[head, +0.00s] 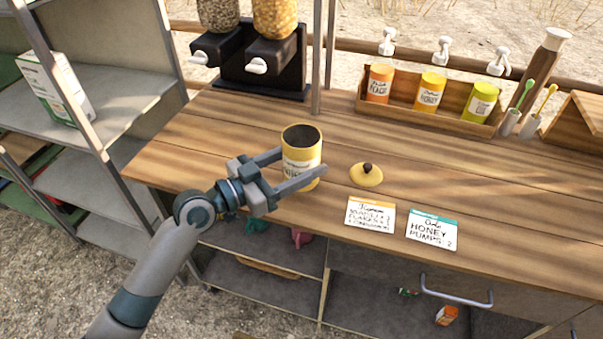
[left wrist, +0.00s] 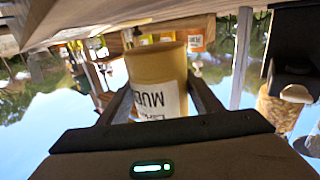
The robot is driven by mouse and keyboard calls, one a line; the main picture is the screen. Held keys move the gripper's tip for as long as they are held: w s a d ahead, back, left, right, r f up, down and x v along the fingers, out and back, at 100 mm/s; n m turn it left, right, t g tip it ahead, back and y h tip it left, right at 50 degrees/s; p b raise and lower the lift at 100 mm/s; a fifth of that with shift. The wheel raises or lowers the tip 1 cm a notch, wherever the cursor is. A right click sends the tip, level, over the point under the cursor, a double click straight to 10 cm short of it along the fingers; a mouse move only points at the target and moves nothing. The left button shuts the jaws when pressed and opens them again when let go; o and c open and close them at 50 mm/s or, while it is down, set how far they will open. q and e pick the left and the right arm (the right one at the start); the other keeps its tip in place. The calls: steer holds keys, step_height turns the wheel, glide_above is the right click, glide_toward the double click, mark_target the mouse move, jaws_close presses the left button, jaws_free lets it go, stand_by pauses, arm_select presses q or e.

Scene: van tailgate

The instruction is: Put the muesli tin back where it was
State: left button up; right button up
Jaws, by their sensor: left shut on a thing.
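The muesli tin (head: 302,147) is a yellow cylinder with a white label, its top open and dark inside. In the head view it is upright at the front left part of the wooden counter. My left gripper (head: 298,166) is shut on it, one finger on each side. In the left wrist view the tin (left wrist: 155,68) sits between the fingers, its label upside down in the picture. Whether its base touches the counter is hard to tell. A yellow lid with a dark knob (head: 367,175) lies on the counter to the right of the tin. My right gripper is not in view.
Two cards, one orange-edged (head: 370,214) and one teal-edged (head: 433,229), lie near the front edge. Dispensers (head: 252,65) stand at the back left beside a metal post (head: 323,55). A wooden rack (head: 395,113) of pump bottles stands behind. A shelf unit (head: 110,95) is at left.

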arm_select(q)
steer(key=shift+f, duration=2.1)
steer(key=o, duration=1.2)
steer(key=shift+o, duration=0.2)
steer(key=shift+s+a+b, duration=0.3)
steer(key=shift+a, duration=0.15)
steer(key=v, duration=0.2)
steer(key=shift+s+a+b, duration=0.2)
steer(key=shift+b, duration=0.15)
steer(key=b+v, duration=0.2)
steer(key=v, duration=0.5)
steer(key=shift+a, duration=0.2)
steer(key=shift+s+a+b, duration=0.3)
steer(key=shift+s+a, duration=0.05)
steer(key=shift+a, duration=0.05)
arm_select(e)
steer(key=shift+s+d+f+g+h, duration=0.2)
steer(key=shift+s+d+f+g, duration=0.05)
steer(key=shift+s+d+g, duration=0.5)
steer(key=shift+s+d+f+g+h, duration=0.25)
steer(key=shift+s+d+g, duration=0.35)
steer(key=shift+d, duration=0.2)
